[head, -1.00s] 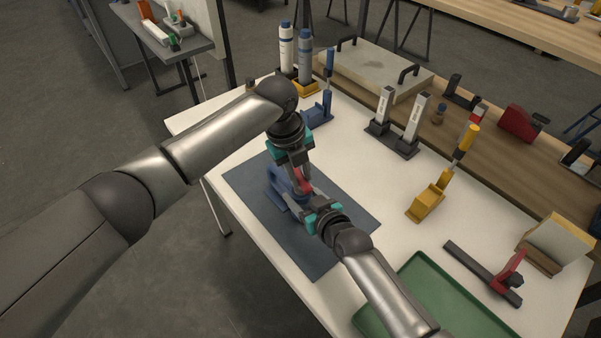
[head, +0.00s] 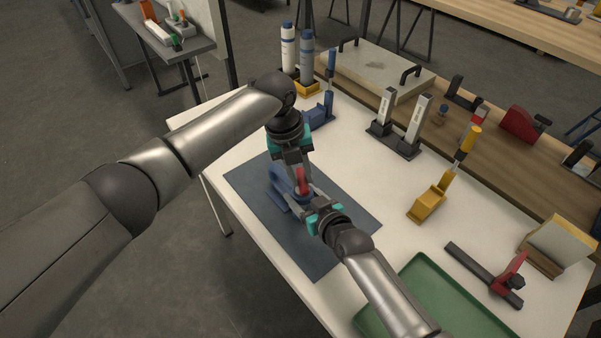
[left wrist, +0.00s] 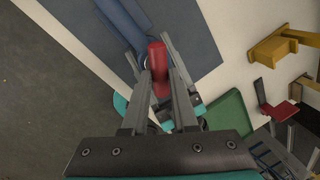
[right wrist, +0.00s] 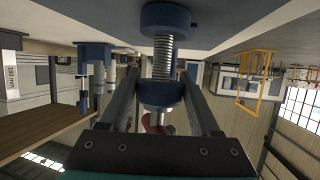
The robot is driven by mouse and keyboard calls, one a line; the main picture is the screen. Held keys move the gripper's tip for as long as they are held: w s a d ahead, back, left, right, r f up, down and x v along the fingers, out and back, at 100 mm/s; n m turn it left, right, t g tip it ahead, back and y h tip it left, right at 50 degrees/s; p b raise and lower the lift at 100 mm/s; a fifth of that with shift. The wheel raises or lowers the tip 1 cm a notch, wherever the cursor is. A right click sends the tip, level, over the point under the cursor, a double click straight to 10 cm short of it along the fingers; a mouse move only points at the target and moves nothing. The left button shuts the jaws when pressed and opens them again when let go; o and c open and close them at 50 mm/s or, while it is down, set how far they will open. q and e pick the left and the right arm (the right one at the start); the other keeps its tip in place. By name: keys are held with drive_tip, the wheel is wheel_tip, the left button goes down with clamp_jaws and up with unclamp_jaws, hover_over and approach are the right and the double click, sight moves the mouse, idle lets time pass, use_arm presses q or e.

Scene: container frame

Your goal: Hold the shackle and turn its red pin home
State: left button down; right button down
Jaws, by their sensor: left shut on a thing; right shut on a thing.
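The blue shackle (head: 278,186) stands on the dark blue mat; it also shows in the left wrist view (left wrist: 125,20). The red pin head (head: 303,181) sits above it. My left gripper (left wrist: 155,45) comes from above, its fingers on either side of the red pin head (left wrist: 157,62), shut on it. My right gripper (right wrist: 161,88) is shut on the shackle's near ear (right wrist: 160,93). In the right wrist view the silver threaded pin (right wrist: 164,55) spans between this ear and the other blue ear (right wrist: 166,18). Whether the pin is fully seated cannot be told.
The mat (head: 322,255) lies on a white table. A green tray (head: 425,285) is at the front right, a red-and-black clamp (head: 490,275) beside it. A yellow stand (head: 430,203), grey holders (head: 393,135) and bottles (head: 304,55) stand further back.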

use_arm(q)
drive_tip(key=shift+d+r, duration=0.2)
drive_tip(key=shift+r, duration=0.1)
use_arm(e)
drive_tip(key=shift+s+d+f, duration=0.1)
drive_tip(key=shift+f, duration=0.15)
use_arm(q)
drive_tip(key=c, duration=1.1)
unclamp_jaws()
drive_tip(key=o, duration=0.4)
drive_tip(key=shift+a+f, duration=0.15)
drive_tip(key=shift+f, duration=0.05)
drive_tip(key=r, duration=0.4)
drive_tip(key=a+r, duration=0.1)
drive_tip(key=r, duration=0.3)
drive_tip(key=a+r, duration=0.1)
drive_tip(key=r, duration=0.3)
drive_tip(key=shift+s+a, duration=0.1)
drive_tip(key=shift+a, duration=0.05)
